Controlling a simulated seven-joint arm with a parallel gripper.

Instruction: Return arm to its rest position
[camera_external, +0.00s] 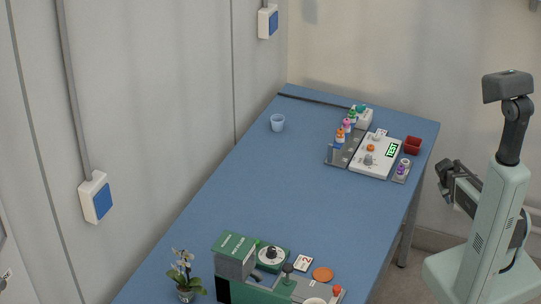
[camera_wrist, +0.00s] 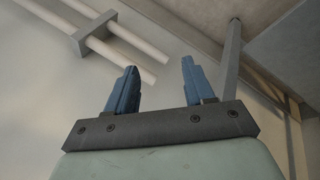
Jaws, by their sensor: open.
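My gripper (camera_wrist: 160,68) shows in the wrist view with two blue fingers held wide apart. Nothing is between them. Beyond the fingers I see the underside of the table, its grey leg and a pale wall. In the external view my arm is folded at the far right, beside my pale green column and off the right side of the blue table (camera_external: 270,195). I cannot pick out the fingers there. The gripper touches nothing that I can see.
A grey table leg (camera_wrist: 232,60) and white wall pipes (camera_wrist: 122,32) show beyond the fingers. On the table stand a blue cup (camera_external: 278,123), a white instrument (camera_external: 376,158), a red box (camera_external: 413,145), a green station (camera_external: 236,256) and a potted orchid (camera_external: 184,275). The table's middle is clear.

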